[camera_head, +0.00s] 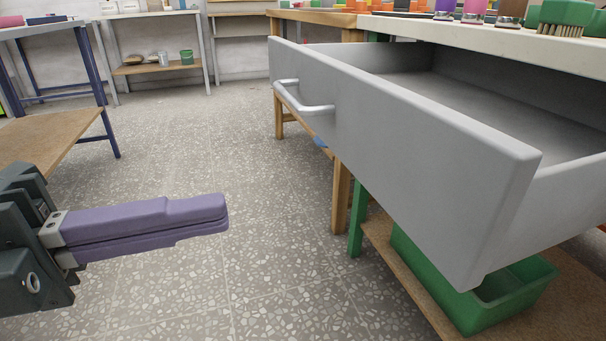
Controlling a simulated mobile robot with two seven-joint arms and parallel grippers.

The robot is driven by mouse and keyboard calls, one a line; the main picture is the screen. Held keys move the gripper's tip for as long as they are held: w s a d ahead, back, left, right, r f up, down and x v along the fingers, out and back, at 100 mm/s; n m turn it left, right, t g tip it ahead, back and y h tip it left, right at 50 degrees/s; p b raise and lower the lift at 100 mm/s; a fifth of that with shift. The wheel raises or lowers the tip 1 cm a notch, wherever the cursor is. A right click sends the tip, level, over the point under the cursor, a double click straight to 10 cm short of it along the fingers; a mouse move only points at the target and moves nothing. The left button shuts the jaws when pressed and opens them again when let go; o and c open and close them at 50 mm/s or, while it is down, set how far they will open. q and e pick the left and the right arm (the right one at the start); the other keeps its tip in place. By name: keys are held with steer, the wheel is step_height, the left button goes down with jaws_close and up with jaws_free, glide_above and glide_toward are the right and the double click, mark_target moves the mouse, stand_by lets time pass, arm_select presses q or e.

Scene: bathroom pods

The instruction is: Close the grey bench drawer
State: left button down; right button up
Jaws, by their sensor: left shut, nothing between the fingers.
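The grey bench drawer (400,140) is pulled out from under the bench top on the right. Its inside shows and looks empty where I can see it. A light grey bar handle (301,102) sits on its front face, toward the far end. My left gripper (226,214) has purple fingers that are shut with nothing between them. It is over the floor to the left of the drawer front, nearer to me than the handle and clearly apart from it. My right gripper is not in view.
A green bin (470,314) stands on a low wooden shelf (390,246) below the drawer. The bench top (480,33) holds brushes and several coloured items. A blue-legged table (62,136) stands at the left. Speckled floor (200,140) between is clear.

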mark_target(403, 176)
arm_select(q)
steer(key=b+x, duration=0.1)
steer(key=x, duration=1.2)
steer(key=shift+d+b, duration=0.35)
steer(key=shift+b, duration=0.05)
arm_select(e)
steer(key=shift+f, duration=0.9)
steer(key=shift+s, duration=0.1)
